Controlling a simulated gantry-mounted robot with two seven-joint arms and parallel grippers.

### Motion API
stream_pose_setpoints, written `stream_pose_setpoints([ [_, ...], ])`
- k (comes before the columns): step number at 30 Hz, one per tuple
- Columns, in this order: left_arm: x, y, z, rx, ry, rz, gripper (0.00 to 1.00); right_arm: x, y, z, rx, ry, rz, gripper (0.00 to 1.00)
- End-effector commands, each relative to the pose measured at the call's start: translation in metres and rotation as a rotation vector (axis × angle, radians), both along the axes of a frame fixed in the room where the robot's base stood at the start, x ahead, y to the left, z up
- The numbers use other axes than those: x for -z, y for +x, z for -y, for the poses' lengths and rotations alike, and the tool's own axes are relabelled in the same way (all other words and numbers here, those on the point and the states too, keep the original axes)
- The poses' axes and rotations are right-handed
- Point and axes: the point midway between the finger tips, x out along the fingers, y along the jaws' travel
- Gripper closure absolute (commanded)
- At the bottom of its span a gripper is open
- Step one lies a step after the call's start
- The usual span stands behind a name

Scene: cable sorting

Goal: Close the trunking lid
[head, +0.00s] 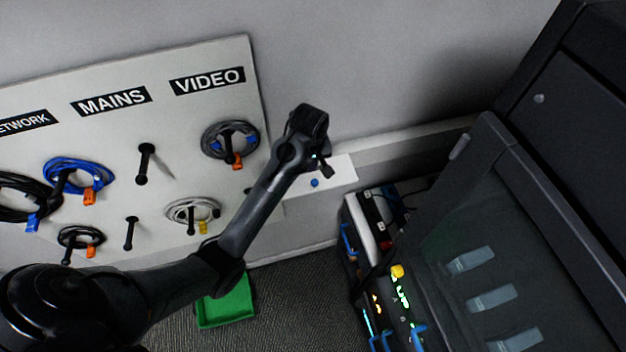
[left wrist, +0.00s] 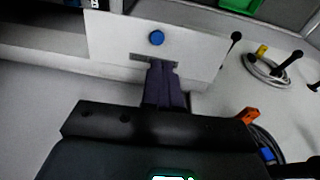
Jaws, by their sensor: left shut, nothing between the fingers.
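The trunking (head: 415,143) is a pale channel along the wall. Its white lid panel (head: 338,175) with a blue knob (head: 315,183) is at the left end, just right of the pegboard. My left gripper (head: 326,168) is at the lid, partly hidden by its own arm. In the left wrist view, the lid (left wrist: 195,55) and blue knob (left wrist: 156,38) lie just beyond the fingertips (left wrist: 162,68). The fingers are shut and empty, overlapping the lid's near edge; I cannot tell whether they touch. I cannot tell how far the lid stands open. My right gripper is out of view.
A pegboard (head: 210,105) with coiled cables on black pegs is at left. A green tray (head: 226,306) is on the floor. A dark rack cabinet (head: 500,220) and a box with lit devices (head: 362,225) stand at right.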

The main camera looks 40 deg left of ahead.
Motion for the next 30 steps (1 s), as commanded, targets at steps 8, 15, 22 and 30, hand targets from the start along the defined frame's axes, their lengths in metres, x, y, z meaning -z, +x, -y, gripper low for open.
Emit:
stream_pose_setpoints([
  [8, 0.049, 0.006, -0.004, -0.001, -0.002, -0.004, 1.00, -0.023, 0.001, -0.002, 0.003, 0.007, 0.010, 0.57],
  [15, 0.080, 0.011, -0.007, 0.001, 0.000, -0.001, 1.00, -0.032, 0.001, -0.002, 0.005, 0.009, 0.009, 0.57],
  [22, 0.093, 0.012, -0.008, -0.001, -0.001, 0.000, 1.00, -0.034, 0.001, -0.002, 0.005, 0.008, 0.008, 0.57],
  [30, 0.094, 0.013, -0.008, 0.000, -0.001, 0.001, 1.00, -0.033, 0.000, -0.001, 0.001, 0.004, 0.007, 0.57],
])
